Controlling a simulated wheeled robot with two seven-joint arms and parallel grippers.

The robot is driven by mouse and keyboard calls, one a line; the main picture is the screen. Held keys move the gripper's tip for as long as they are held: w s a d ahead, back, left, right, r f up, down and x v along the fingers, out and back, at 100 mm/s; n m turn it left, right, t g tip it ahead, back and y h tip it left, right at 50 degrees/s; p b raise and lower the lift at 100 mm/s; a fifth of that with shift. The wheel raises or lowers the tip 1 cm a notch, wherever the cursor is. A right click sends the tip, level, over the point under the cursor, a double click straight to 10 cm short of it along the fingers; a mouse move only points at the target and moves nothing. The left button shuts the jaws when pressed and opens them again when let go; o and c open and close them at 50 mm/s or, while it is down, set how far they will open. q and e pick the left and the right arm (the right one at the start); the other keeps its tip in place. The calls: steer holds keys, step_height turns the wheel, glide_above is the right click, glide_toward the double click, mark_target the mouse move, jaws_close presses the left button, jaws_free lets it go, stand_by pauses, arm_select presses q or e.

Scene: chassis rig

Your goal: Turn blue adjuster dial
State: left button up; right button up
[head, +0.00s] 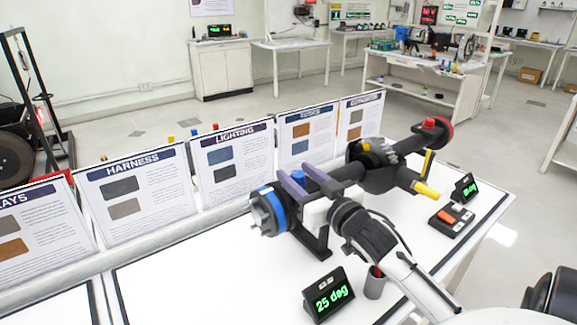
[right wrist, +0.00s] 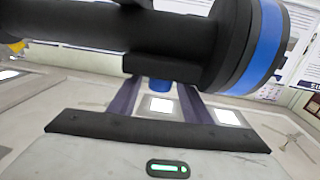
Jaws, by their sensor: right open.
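A small blue dial (head: 318,172) sits by the black tube of the rig; in the right wrist view this blue piece (right wrist: 159,85) shows just under a black block. My right gripper (head: 302,180) is open, with its purple fingers (right wrist: 157,98) on either side of the blue dial and a gap visible there. I cannot tell whether a finger touches it. A wide black wheel with a blue ring (head: 275,210) is at the tube's left end; it also shows in the right wrist view (right wrist: 264,48). A display (head: 328,297) reads "25 deg". My left gripper is not in view.
A grey cup-like post with a red top (head: 375,284) stands beside the display. A yellow-tipped lever (head: 426,190), a red-ended part (head: 437,127), a switch box (head: 451,220) and a second display (head: 465,188) lie to the right. Upright panels (head: 232,165) line the back; the table's front left is clear.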

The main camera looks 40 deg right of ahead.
mark_target(292, 172)
steer(key=shift+x, duration=2.1)
steer(key=c, duration=1)
steer(key=shift+a+r+n+y+p, duration=0.15)
steer(key=shift+n+y+p, duration=0.45)
steer(key=shift+y+p, duration=0.35)
steer(key=shift+c, duration=0.2)
steer(key=shift+a+n+y+p, duration=0.3)
steer(key=shift+n+y, duration=0.3)
steer(key=shift+y, duration=0.35)
steer(key=shift+f+n+y, duration=0.2)
steer(key=shift+n+y, duration=0.1)
steer(key=shift+y, duration=0.2)
steer(key=shift+a, duration=0.1)
steer(key=o, duration=1)
steer(key=shift+o, duration=0.2)
